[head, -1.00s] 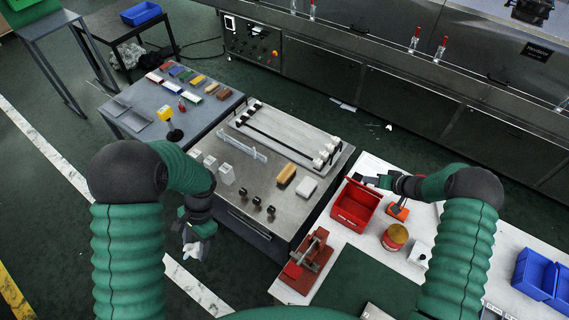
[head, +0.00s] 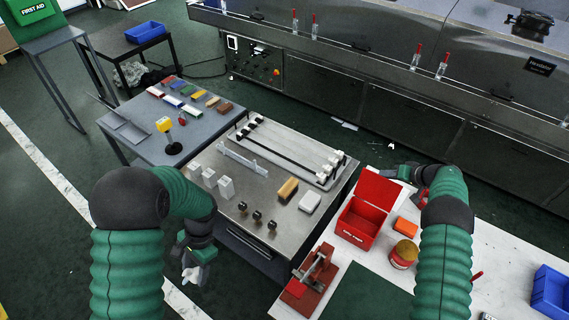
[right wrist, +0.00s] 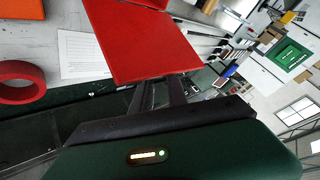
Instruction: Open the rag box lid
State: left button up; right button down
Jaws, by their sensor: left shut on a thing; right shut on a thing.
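The red rag box (head: 359,226) stands on the white table at the right in the head view. Its red lid (head: 376,189) is raised, tilted up at the back, with the inside showing. My right gripper (head: 391,171) is at the lid's upper edge. In the right wrist view the lid (right wrist: 145,42) fills the middle, and my right gripper's fingers (right wrist: 162,92) are shut on its edge. My left gripper (head: 189,261) is low at the left, beside the steel table, shut on a small whitish thing (head: 191,274).
An orange block (head: 405,227), a red tin (head: 403,254) and a red clamp device (head: 312,281) stand close to the box. A blue bin (head: 551,290) is at far right. The steel table (head: 262,195) holds several small parts.

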pick_arm(q)
jog(key=shift+f, duration=0.3)
pick_arm(e)
jog(key=shift+d+f, duration=0.4)
jog(key=shift+f, duration=0.15)
jog(key=shift+s+f, duration=0.1)
jog(key=shift+f, duration=0.05)
pick_arm(q)
jog(key=shift+w+d, duration=0.1)
pick_arm(e)
jog(key=c, duration=1.5)
grip_release()
jog(key=shift+f, duration=0.1)
pick_arm(q)
jog(key=shift+d, duration=0.1)
pick_arm(e)
jog(key=shift+o, duration=1.1)
jog(key=shift+d, duration=0.1)
pick_arm(q)
jog(key=shift+d, duration=0.25)
jog(key=shift+r, duration=0.1)
pick_arm(e)
jog(key=shift+d+f, duration=0.1)
jog(key=shift+d, duration=0.05)
pick_arm(q)
jog(key=shift+a, duration=0.3)
pick_arm(e)
jog(key=shift+a, duration=0.4)
